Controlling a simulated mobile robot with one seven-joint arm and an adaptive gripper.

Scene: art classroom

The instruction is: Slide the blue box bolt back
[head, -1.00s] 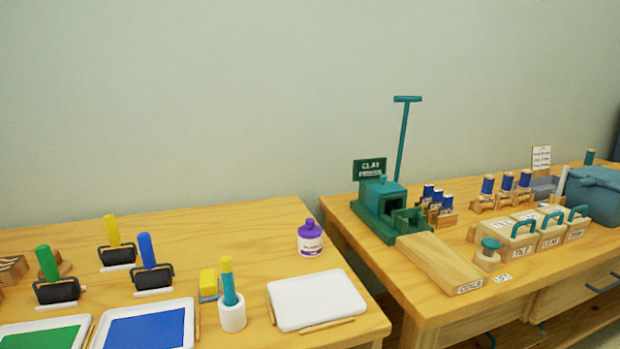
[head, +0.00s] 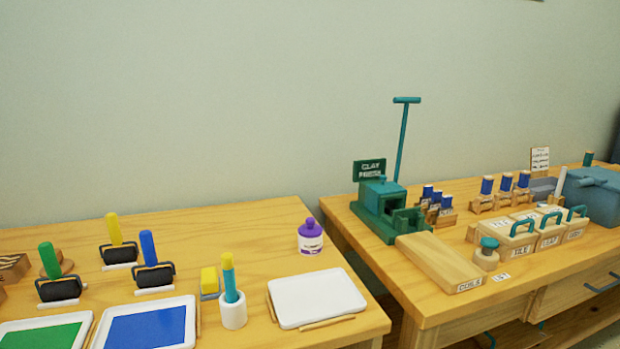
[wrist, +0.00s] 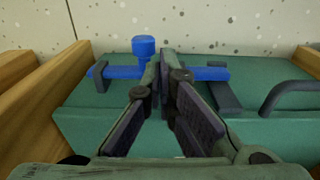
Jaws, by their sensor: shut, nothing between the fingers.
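In the wrist view a green box (wrist: 80,120) fills the middle. A blue bolt (wrist: 118,71) lies across its back part, running through dark brackets (wrist: 102,75) on the left and right (wrist: 221,90). A blue knob (wrist: 143,47) stands up from the bolt, left of centre and right of the left bracket. My gripper (wrist: 163,62) is shut and empty, its fingertips over the middle of the bolt, just right of the knob. The fingers hide part of the rod; I cannot tell whether they touch the knob. The head view shows neither the bolt nor my gripper.
A dark curved handle (wrist: 290,88) is on the box at the right. Wooden side pieces (wrist: 35,125) flank it, and a speckled pale wall (wrist: 210,25) rises behind. In the head view, tables (head: 70,235) hold ink trays, rollers and a clay press (head: 380,205).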

